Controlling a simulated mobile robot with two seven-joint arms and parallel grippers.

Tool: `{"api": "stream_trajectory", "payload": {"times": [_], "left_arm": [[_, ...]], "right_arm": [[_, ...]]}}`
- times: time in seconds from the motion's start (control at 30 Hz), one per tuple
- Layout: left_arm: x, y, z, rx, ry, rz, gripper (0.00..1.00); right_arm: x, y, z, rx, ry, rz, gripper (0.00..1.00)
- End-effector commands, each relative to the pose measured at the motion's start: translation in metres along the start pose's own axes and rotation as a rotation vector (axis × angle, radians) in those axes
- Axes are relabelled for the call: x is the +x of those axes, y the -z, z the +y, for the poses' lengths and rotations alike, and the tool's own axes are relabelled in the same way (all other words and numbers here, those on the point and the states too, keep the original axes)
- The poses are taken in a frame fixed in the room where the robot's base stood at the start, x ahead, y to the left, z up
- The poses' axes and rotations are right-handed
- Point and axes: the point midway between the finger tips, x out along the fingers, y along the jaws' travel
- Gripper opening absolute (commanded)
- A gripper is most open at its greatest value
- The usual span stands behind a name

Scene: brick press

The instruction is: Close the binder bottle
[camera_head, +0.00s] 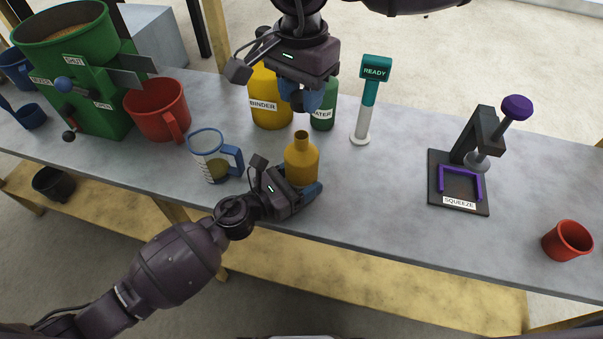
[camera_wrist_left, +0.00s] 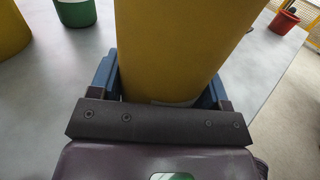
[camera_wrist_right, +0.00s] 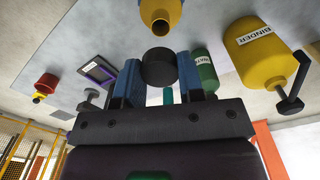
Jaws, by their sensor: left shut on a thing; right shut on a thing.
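A small yellow bottle (camera_head: 301,160) stands upright near the table's front edge with its neck open. My left gripper (camera_head: 300,192) is shut around its lower body; in the left wrist view the bottle (camera_wrist_left: 178,45) fills the space between the blue fingers. My right gripper (camera_head: 301,98) is shut on a black cap (camera_wrist_right: 160,66), held above and a little behind the bottle, apart from it. In the right wrist view the bottle's open neck (camera_wrist_right: 160,22) shows beyond the cap. A larger yellow container labelled BINDER (camera_head: 265,105) stands behind, partly covered by my right gripper.
A green WATER container (camera_head: 323,117) and a READY post (camera_head: 368,100) stand behind the bottle. A clear measuring jug (camera_head: 208,155) is close at left, with a red mug (camera_head: 157,110) beyond. The SQUEEZE press (camera_head: 460,180) and a red cup (camera_head: 567,241) are at right. The table between is clear.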

Motion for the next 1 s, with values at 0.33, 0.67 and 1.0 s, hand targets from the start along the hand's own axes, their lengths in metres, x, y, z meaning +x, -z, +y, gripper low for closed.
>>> {"api": "stream_trajectory", "payload": {"times": [0.33, 0.67, 1.0], "left_arm": [[0.0, 0.0, 0.0, 0.0, 0.0, 0.0, 0.28], [0.0, 0.0, 0.0, 0.0, 0.0, 0.0, 0.28], [0.0, 0.0, 0.0, 0.0, 0.0, 0.0, 0.28]], "right_arm": [[0.018, 0.0, 0.0, 0.0, 0.001, -0.001, 0.14], [0.05, 0.0, 0.0, 0.0, 0.008, 0.001, 0.14], [0.05, 0.0, 0.0, 0.0, 0.008, 0.002, 0.14]]}}
